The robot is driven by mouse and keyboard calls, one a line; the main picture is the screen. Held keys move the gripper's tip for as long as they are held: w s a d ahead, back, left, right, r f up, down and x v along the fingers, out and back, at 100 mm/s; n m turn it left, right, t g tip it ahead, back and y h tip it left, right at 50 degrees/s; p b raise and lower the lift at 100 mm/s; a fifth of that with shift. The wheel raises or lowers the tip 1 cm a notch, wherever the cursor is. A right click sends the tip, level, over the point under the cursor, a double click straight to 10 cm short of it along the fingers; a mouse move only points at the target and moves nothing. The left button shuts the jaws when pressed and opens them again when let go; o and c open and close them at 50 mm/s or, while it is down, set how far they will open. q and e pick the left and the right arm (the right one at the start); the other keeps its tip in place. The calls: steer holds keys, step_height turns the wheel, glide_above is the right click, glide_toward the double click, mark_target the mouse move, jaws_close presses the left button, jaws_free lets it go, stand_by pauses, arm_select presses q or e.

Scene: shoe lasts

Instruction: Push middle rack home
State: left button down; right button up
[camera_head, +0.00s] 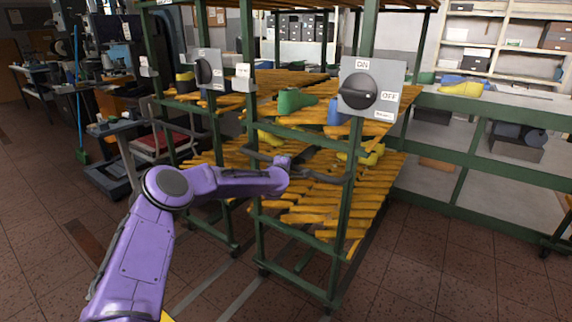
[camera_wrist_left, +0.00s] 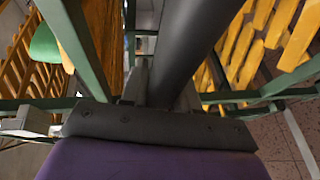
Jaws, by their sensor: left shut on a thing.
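A green-framed rack (camera_head: 346,218) with yellow slatted shelves stands at the centre of the head view and carries shoe lasts. A dark handle bar (camera_head: 326,178) runs across its near end. My left arm reaches in from the lower left, and its gripper (camera_head: 284,168) is at this bar. In the left wrist view the dark bar (camera_wrist_left: 188,45) runs away from the gripper's dark palm. The gripper is shut on the bar; the fingertips are mostly hidden. My right gripper is not in view. I cannot tell for sure which rack is the middle one.
Another green rack (camera_head: 160,104) stands close on the left. Grey ON/OFF switch boxes (camera_head: 372,88) are on the posts. A green-framed bench (camera_head: 480,175) is at the right. Tiled floor (camera_head: 440,275) is clear at front right, with pale floor strips (camera_head: 230,290) before the racks.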

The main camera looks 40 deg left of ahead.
arm_select(q)
steer(key=shift+w+d+r, duration=0.1)
steer(key=shift+d+r, duration=0.05)
steer(key=shift+r, duration=0.05)
steer(key=c, duration=1)
jaws_free()
steer(key=shift+o, duration=0.4)
steer(key=shift+w+d, duration=0.1)
steer(key=v, duration=1)
steer(key=shift+s, duration=0.3)
